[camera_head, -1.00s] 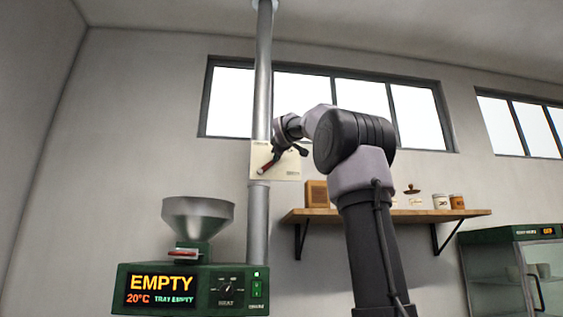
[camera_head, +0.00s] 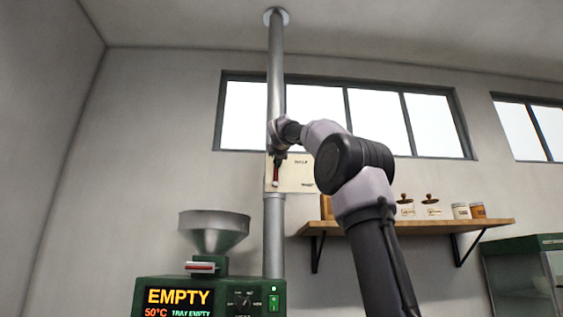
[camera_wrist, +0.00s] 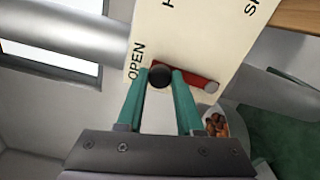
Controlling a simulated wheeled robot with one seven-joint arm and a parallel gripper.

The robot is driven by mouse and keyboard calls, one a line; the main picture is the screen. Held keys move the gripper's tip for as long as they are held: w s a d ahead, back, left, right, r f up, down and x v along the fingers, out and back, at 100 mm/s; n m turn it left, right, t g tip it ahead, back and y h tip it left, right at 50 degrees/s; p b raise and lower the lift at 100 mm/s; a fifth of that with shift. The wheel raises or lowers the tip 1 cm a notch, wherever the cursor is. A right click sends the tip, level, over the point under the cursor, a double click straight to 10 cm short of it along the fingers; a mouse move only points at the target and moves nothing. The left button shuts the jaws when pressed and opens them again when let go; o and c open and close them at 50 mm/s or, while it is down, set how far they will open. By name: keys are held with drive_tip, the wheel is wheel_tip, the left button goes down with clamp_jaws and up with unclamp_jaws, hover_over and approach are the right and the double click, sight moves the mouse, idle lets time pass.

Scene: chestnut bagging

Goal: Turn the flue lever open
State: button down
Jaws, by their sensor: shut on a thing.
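The flue lever is a red bar (camera_head: 276,174) on a cream plate (camera_head: 300,178) fixed at the metal flue pipe (camera_head: 275,235). In the head view it stands nearly upright, with its upper end at my gripper (camera_head: 277,154). In the wrist view the red lever (camera_wrist: 196,80) runs from a round grey pivot to a black knob (camera_wrist: 160,76). The teal fingers of my gripper (camera_wrist: 161,92) are shut on the knob, one on each side. The knob is beside the printed word OPEN (camera_wrist: 136,62). Other plate words are cut off.
A green roaster (camera_head: 210,298) with a metal hopper (camera_head: 214,230) stands below; its display reads EMPTY and 50°C. A wooden shelf (camera_head: 420,226) with jars is right of the plate, behind my arm. Windows (camera_head: 375,120) line the wall.

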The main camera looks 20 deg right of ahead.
drive_tip(key=shift+w+a+n, duration=0.1)
drive_tip(key=shift+a+n, duration=0.2)
drive_tip(key=shift+a, duration=0.05)
idle(0.3)
drive_tip(key=c, duration=0.5)
unclamp_jaws()
drive_tip(key=shift+c, duration=0.2)
drive_tip(key=v, duration=1)
drive_tip(key=shift+s, duration=0.4)
drive_tip(key=shift+a, duration=0.1)
